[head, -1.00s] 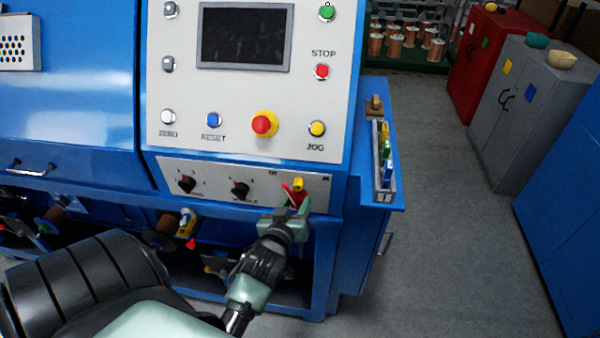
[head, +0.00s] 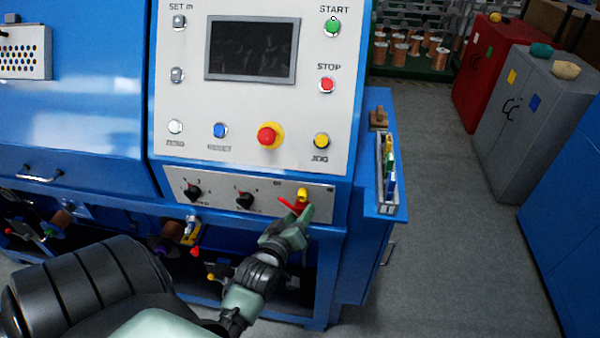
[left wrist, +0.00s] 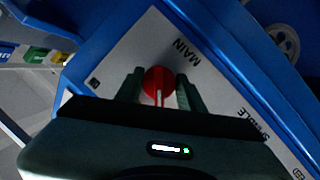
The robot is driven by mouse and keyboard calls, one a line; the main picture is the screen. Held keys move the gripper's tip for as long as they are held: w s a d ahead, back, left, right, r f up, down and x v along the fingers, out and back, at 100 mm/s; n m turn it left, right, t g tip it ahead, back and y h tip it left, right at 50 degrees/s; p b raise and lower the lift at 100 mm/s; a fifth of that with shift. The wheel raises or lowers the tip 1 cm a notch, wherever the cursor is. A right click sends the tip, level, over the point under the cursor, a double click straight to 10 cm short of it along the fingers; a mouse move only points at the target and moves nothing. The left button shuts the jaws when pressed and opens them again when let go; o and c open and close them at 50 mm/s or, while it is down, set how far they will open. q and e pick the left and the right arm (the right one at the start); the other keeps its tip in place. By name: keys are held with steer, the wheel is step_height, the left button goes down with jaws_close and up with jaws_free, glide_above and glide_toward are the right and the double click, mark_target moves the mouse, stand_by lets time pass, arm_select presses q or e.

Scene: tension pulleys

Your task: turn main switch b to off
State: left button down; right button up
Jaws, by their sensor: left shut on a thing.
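Main switch b (head: 289,204) is a red rotary handle at the right end of the lower grey switch strip, with a yellow part showing just above it in the head view. In the left wrist view its round red knob (left wrist: 157,82) sits between the two fingers, beside the upside-down MAIN lettering. My left gripper (head: 301,212) is shut on the handle, reaching it from below and partly covering it. In the head view the handle slants, its free end up and to the left. My right gripper is not in view.
Two black rotary knobs (head: 193,193) (head: 244,200) are on the same strip to the left. Above are a dark screen (head: 252,47), a red emergency button (head: 268,136) and other push buttons. A blue side shelf (head: 372,190) stands close on the right. Open floor lies beyond it.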

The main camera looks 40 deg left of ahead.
arm_select(q)
steer(key=c, duration=0.9)
jaws_free()
steer(key=b+v, duration=0.1)
steer(key=v, duration=0.6)
steer(key=shift+s+d+r+b, duration=0.1)
steer(key=shift+s+b, duration=0.2)
